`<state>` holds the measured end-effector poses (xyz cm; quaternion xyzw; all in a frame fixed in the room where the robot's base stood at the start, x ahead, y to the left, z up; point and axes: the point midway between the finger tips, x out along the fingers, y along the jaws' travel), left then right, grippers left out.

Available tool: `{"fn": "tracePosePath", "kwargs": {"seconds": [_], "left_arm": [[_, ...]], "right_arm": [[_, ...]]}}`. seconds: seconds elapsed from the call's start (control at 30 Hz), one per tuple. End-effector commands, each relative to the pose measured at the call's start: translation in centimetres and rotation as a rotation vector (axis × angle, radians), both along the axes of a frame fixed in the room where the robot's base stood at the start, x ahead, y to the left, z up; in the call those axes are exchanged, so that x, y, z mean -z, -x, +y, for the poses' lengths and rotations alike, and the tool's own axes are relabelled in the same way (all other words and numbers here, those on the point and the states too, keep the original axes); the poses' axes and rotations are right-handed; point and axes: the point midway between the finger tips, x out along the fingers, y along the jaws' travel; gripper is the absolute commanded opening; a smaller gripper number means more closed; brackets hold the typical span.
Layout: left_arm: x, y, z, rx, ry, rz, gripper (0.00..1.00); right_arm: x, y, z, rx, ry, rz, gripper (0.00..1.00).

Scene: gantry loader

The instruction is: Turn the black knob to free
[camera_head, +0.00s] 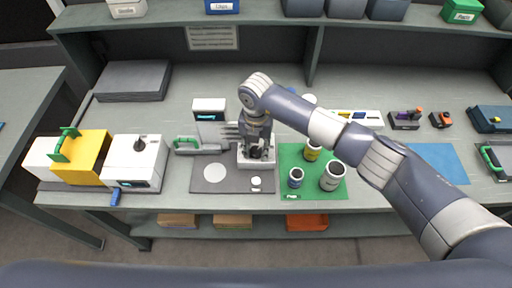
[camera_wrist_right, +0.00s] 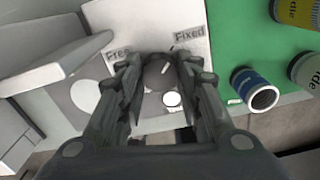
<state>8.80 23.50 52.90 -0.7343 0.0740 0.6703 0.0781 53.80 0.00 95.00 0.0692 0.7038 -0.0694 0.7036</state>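The black knob (camera_wrist_right: 158,76) sits on a pale plate (camera_wrist_right: 152,22) with a "Free" label at left and a "Fixed" label at right. My left gripper is not in view.
A green mat (camera_head: 321,187) with several containers lies close on the right. A grey mat (camera_head: 212,184) lies under the unit. A green-handled tool (camera_head: 200,146) is at left. A white box (camera_head: 137,163) with another dark knob stands farther left.

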Motion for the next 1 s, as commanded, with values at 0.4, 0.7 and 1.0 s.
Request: {"fn": "tracePosePath", "kwargs": {"seconds": [0.4,0.7,1.0], "left_arm": [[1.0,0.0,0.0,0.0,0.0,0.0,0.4],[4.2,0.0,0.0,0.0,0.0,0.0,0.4],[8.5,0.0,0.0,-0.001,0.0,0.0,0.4]], "right_arm": [[0.2,0.0,0.0,-0.052,-0.001,0.001,0.09],[0.5,0.0,-0.1,-0.256,0.0,-0.001,0.09],[0.6,-0.1,-0.2,-0.54,0.0,-0.003,0.09]]}}
